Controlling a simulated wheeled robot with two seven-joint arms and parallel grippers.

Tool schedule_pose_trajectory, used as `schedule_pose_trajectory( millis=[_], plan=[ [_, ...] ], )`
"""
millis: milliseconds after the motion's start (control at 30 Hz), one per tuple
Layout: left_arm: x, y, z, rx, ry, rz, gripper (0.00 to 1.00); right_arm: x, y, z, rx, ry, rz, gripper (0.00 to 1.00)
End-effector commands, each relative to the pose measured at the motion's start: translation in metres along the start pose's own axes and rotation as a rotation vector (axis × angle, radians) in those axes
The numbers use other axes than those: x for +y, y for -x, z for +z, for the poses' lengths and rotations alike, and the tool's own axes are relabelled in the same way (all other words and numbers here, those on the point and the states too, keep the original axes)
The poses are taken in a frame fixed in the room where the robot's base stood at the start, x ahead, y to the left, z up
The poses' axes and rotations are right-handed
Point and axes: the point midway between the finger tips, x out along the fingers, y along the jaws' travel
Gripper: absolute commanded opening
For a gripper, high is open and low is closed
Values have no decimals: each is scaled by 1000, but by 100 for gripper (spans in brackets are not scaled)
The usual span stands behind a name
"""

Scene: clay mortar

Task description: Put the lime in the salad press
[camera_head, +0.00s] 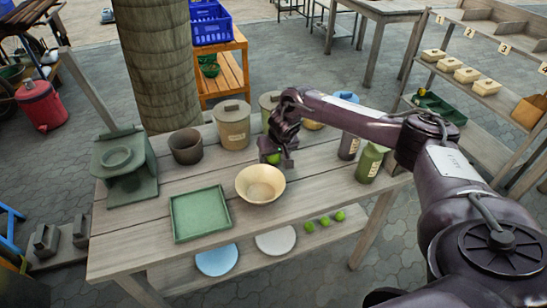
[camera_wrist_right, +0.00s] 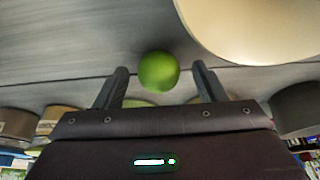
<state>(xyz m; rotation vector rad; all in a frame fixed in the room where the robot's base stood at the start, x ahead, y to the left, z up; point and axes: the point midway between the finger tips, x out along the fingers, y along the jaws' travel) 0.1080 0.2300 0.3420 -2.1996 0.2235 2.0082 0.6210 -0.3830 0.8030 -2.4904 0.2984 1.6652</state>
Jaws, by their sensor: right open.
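A green lime (camera_head: 273,158) is on the wooden table, just behind the cream bowl. It also shows in the right wrist view (camera_wrist_right: 158,71), between the two fingertips, with visible gaps on both sides. My right gripper (camera_head: 276,152) is over the lime from above and is open (camera_wrist_right: 161,76). The fingers partly hide the lime in the head view. A grey-green press-like device with a round opening (camera_head: 122,160), likely the salad press, stands at the table's left end. My left gripper is not in view.
A cream bowl (camera_head: 260,184) stands close in front of my right gripper. A green tray (camera_head: 200,213), a brown pot (camera_head: 185,146), a lidded canister (camera_head: 232,125) and a green jar (camera_head: 370,163) are on the table.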

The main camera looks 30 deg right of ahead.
Motion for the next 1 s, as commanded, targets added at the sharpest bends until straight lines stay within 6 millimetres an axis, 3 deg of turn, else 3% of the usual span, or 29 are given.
schedule_pose_trajectory(
  millis=[67, 467, 767, 1000],
  plan=[
    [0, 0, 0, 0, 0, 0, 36, 0, 0, 0, 0, 0, 0, 63],
    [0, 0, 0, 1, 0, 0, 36, 0, 0, 0, -1, 0, 0, 12],
    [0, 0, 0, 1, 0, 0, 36, 0, 5, -2, -1, 0, 0, 12],
    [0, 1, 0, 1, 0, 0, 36, 0, 34, -15, 3, -2, -2, 12]
  ],
)
